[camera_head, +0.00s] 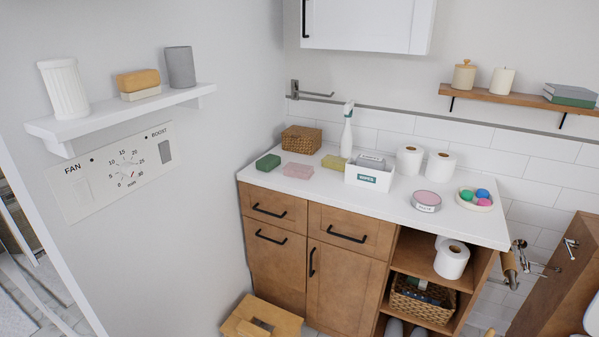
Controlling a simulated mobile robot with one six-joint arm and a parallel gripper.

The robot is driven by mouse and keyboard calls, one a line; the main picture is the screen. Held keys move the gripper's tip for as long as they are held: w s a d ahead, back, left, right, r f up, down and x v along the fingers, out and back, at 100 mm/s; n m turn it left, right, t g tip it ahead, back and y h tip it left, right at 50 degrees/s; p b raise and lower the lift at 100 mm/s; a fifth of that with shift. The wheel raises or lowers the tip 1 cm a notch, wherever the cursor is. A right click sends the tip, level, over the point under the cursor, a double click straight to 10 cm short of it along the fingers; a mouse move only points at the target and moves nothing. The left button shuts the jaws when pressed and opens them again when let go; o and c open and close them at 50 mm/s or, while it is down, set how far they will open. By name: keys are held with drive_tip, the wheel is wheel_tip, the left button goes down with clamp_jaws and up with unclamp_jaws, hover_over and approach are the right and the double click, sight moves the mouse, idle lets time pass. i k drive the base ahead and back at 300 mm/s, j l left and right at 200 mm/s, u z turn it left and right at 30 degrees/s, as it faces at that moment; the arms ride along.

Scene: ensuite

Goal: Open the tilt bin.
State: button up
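A wooden cabinet with a white top (460,222) stands against the tiled wall. Its lower left front (274,268) is a tall panel with a black horizontal bar handle (271,236) near its top edge. This panel looks like the tilt bin front, though no label marks it. It sits flush and shut. Above it is a shut drawer with its own black handle (268,210). The lower end of the panel is partly hidden behind a wooden step stool. My gripper is not in view.
The wooden stool (243,313) stands close before the panel. A door with a vertical handle (311,262) and open shelves lie to the right. The left wall carries a white shelf (120,113) and fan control panel (112,172). Boxes, rolls and a bottle crowd the top.

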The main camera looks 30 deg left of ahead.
sight(278, 253)
drive_tip(key=u, duration=1.35)
